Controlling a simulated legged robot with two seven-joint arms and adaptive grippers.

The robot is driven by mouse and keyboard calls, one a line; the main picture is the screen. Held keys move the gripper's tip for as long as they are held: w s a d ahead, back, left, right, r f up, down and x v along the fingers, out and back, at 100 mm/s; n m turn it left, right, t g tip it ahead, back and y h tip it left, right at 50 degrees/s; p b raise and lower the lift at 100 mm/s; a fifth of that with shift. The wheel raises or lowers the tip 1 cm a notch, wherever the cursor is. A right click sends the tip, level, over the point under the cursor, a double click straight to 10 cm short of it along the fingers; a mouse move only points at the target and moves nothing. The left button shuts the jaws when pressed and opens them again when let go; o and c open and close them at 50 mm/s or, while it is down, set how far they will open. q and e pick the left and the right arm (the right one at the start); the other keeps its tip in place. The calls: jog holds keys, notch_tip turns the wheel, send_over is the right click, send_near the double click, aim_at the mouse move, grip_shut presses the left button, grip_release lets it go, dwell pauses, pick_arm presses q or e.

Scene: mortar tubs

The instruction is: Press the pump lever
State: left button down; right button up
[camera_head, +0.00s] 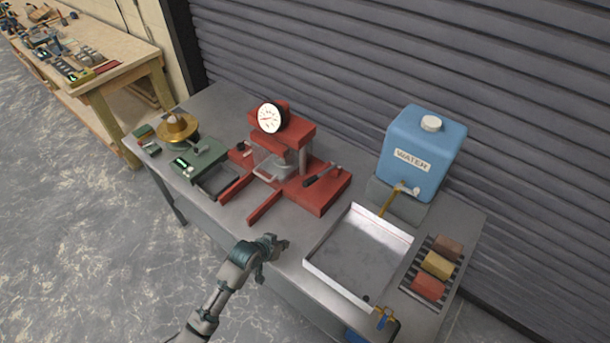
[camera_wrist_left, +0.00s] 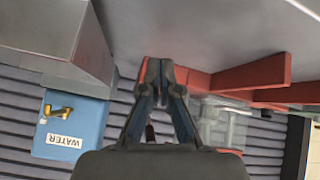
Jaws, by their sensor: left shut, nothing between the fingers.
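The red press (camera_head: 298,150) stands on the grey metal table, with a round white gauge on top. Its pump lever (camera_head: 322,176), a dark handle on a thin rod, rises at a slant from the right part of the red base. My left gripper (camera_head: 281,243) is shut and empty, near the table's front edge, in front of the press and apart from the lever. In the left wrist view, the left gripper's (camera_wrist_left: 160,66) fingertips meet, with the red press legs (camera_wrist_left: 250,75) to the right. I cannot clearly make out the lever there.
A white-walled tray (camera_head: 318,247) lies right of the gripper. A blue water container (camera_head: 425,150) stands behind it, and several blocks sit on a rack (camera_head: 410,283) at the right. A green scale (camera_head: 198,160) stands left of the press. A grey shutter closes the back.

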pick_arm(q)
jog(key=w+r, duration=0.4)
jog(key=r, duration=0.3)
jog(key=w+d+r+t+h, duration=0.1)
jog(key=w+r, duration=0.4)
jog(key=r, duration=0.3)
jog(key=w+d+r+m+t+h, duration=0.1)
jog(key=w+r, duration=0.3)
jog(key=r, duration=0.3)
jog(key=shift+w+r, duration=0.4)
pick_arm(e)
jog(key=shift+w+d+r, duration=0.2)
jog(key=shift+w+d, duration=0.05)
jog(key=shift+d, duration=0.2)
